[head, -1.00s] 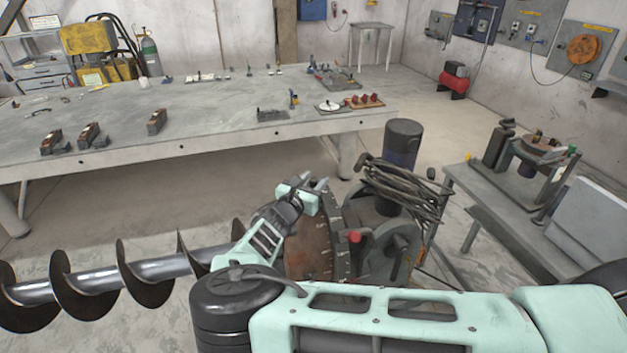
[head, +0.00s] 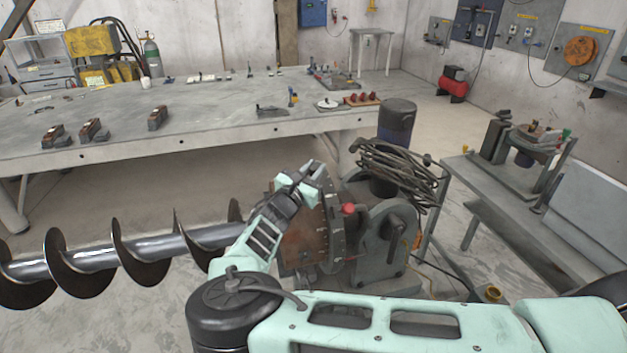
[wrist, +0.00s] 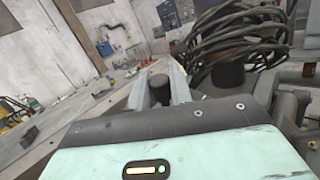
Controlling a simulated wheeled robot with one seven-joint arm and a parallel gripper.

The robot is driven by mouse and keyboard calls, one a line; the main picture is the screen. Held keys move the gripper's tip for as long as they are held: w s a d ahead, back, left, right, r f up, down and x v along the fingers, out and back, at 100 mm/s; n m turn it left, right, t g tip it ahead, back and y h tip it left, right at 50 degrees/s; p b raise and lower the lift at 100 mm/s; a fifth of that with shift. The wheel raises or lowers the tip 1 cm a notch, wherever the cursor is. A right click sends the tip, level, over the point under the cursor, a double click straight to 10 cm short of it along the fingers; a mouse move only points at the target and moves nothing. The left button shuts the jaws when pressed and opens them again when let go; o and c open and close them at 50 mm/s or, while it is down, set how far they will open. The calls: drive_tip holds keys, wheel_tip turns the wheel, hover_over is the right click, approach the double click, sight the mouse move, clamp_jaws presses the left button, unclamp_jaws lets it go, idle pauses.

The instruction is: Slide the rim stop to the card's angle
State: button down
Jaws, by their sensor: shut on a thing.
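A rusty brown round plate (head: 305,232) with pale marks along its rim stands upright at the end of the auger (head: 85,256). My gripper (head: 314,172) is at the top of this rim. In the wrist view, the two fingers of my gripper (wrist: 160,90) are closed about a dark round knob (wrist: 159,84), which I take to be the rim stop's. The rest of the stop is hidden by my gripper and hand. I cannot make out the card or its angle, and the rim marks are too small to read.
A grey housing (head: 385,240) with a red knob (head: 348,209) stands right of the plate. Coiled dark cables (head: 400,172) lie behind it, close to my gripper. A long workbench (head: 215,115) is at the back, and a smaller bench (head: 480,185) stands right.

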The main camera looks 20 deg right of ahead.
drive_tip(key=s+f+m+t+h+b, duration=0.1)
drive_tip(key=s+f+m+h+b, duration=0.1)
drive_tip(key=s+b, duration=0.3)
drive_tip(key=shift+s+f+m+h, duration=0.25)
drive_tip(key=shift+s+m+h, duration=0.15)
drive_tip(key=shift+s+m, duration=0.35)
drive_tip(key=c, duration=1.3)
unclamp_jaws()
drive_tip(key=b+v, duration=0.7)
drive_tip(key=v, duration=1)
drive_tip(key=shift+s+a, duration=0.15)
drive_tip(key=shift+a, duration=0.05)
